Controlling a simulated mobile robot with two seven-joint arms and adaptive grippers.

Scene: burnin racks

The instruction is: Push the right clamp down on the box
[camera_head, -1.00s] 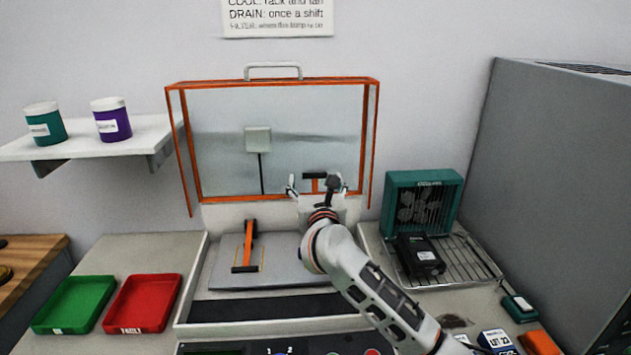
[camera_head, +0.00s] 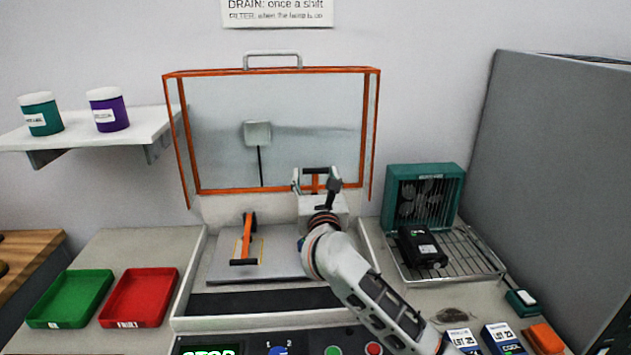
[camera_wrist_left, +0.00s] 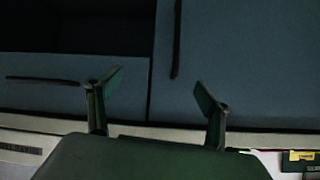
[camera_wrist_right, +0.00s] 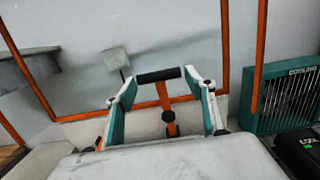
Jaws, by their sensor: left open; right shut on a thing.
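The box (camera_head: 190,300) is a pale, low-walled station with its orange-framed clear lid (camera_head: 270,72) raised at the back. The right clamp (camera_wrist_right: 163,95), an orange lever with a black crossbar handle, stands up at the box's rear right; its handle (camera_head: 320,170) shows in the head view. My right gripper (camera_wrist_right: 160,92) is shut on the right clamp, its fingers either side of the lever below the crossbar. My arm hides the clamp's base in the head view. The left clamp (camera_head: 247,237) lies low over the grey plate (camera_head: 280,265). My left gripper (camera_wrist_left: 155,85) is open and empty.
A teal fan unit (camera_head: 424,197) and a black module (camera_head: 421,246) stand on a wire rack at right. Green (camera_head: 70,297) and red (camera_head: 140,296) trays lie at left. A tall grey cabinet (camera_head: 555,180) bounds the right side. The left wrist view shows dark blue panels.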

